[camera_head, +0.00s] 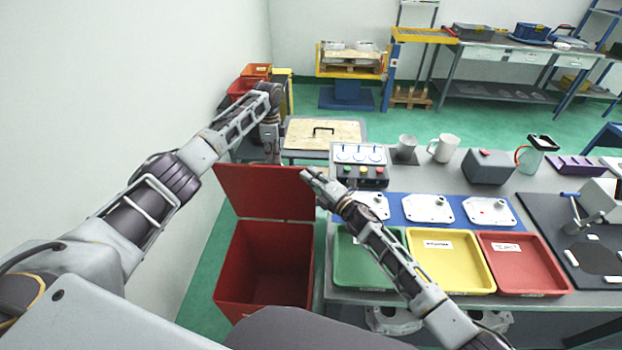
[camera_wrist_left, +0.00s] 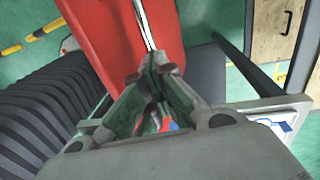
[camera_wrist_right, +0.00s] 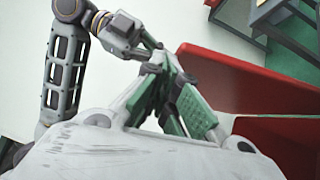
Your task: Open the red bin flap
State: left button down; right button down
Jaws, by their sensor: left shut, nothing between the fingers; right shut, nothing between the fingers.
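The red bin (camera_head: 236,262) stands on the floor left of the workbench, its dark inside visible from above. Its red flap (camera_head: 262,192) is raised and leans back behind the opening. My left gripper (camera_head: 273,158) is shut and empty at the flap's far upper edge, its tips partly hidden there; it also shows in the left wrist view (camera_wrist_left: 152,80) over a red panel. My right gripper (camera_head: 308,175) is shut and empty by the flap's upper right corner. In the right wrist view, the gripper (camera_wrist_right: 165,62) is beside the flap (camera_wrist_right: 250,88); contact is unclear.
Green (camera_head: 350,270), yellow (camera_head: 450,262) and red (camera_head: 525,265) trays line the bench front. A control box (camera_head: 358,165) stands behind the castings on a blue mat (camera_head: 395,208). A white wall (camera_head: 100,90) is close on the left.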

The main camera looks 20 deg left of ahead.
aim_at(275, 166)
pick_arm(q)
jog(key=f, duration=0.1)
jog(key=s+f, duration=0.2)
jog(key=shift+d+g, duration=0.3)
jog(key=shift+d, duration=0.05)
jog(key=c, duration=1.6)
grip_release()
jog(key=shift+w, duration=0.1)
jog(key=shift+o, duration=0.4)
jog(key=shift+w+f, duration=0.25)
jog(key=shift+w, duration=0.1)
jog(key=shift+s+r, duration=0.15)
jog(key=shift+w+a+r, duration=0.1)
jog(key=shift+w+r, duration=0.25)
jog(key=shift+r, duration=0.45)
notch_tip(275, 166, up, 11)
jog(key=w, duration=0.1)
jog(key=shift+a+r, duration=0.15)
jog(key=shift+a, duration=0.1)
jog(key=shift+w, duration=0.1)
